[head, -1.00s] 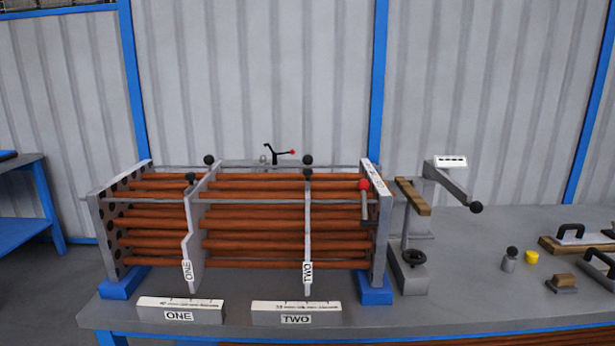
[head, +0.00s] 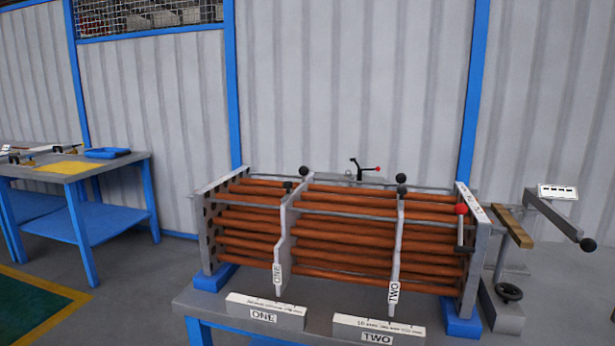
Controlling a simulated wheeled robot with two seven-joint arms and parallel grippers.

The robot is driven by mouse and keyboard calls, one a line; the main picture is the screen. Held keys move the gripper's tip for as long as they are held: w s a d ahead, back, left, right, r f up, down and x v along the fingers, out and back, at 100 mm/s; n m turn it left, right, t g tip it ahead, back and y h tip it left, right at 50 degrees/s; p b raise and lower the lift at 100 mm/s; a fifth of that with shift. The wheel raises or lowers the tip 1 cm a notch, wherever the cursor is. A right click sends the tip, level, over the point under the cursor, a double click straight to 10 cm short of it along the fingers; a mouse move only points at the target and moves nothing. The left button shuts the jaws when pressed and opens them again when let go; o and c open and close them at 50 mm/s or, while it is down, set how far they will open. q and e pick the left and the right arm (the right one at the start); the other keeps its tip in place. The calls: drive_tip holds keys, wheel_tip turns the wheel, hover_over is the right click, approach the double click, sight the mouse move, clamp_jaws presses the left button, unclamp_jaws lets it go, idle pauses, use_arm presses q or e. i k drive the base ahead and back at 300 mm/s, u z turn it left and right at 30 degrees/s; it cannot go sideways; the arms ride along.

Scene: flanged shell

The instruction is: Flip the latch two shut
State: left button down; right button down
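The flanged shell, a rack of copper-coloured tubes (head: 345,255) between grey end plates, stands on a grey bench right of centre in the head view. A grey plate labelled TWO (head: 397,245) crosses the tubes, with black knobs (head: 401,184) at its top. A plate labelled ONE (head: 283,240) stands to its left. I cannot tell which part is latch two. Neither gripper is in view.
Blocks labelled ONE (head: 265,312) and TWO (head: 379,329) lie in front of the shell. A crank arm with a black knob (head: 588,244) sticks out right. A blue side table (head: 75,205) stands far left, with open floor between.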

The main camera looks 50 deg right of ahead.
sight(402, 191)
drive_tip(key=u, duration=0.75)
drive_tip(key=k, duration=0.7)
drive_tip(key=z, duration=1.6)
